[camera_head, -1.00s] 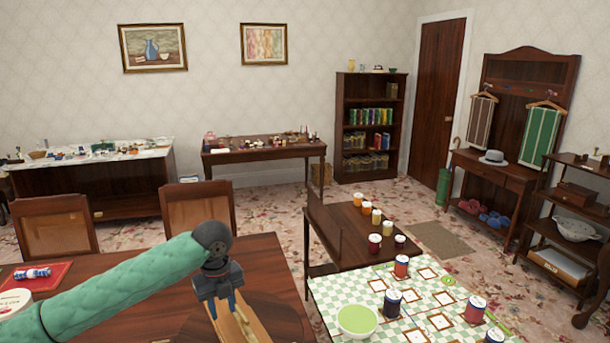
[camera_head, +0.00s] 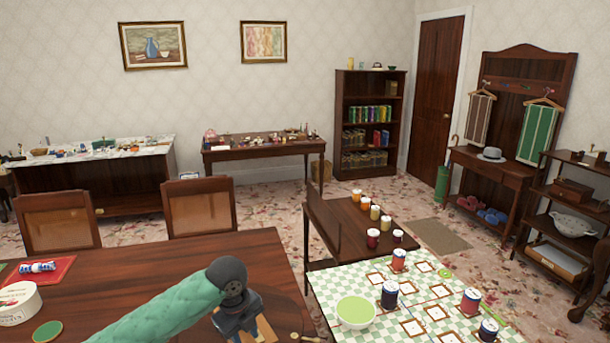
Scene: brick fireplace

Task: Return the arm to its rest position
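My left arm, in a green quilted sleeve, comes in from the lower left over the dark wooden table (camera_head: 130,268). My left gripper (camera_head: 246,333) is a dark shape at the bottom edge, low over the table near a light wooden piece (camera_head: 266,329). Its fingertips are hidden or cut off, so I cannot tell whether it is open or shut. My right arm and gripper are not in view.
At right, a checked board (camera_head: 338,285) bears a green bowl (camera_head: 356,311) and several jars, including a dark one (camera_head: 389,294). At left are a red tray (camera_head: 58,270), a white round box (camera_head: 18,303) and a green disc (camera_head: 47,331). The table's middle is clear.

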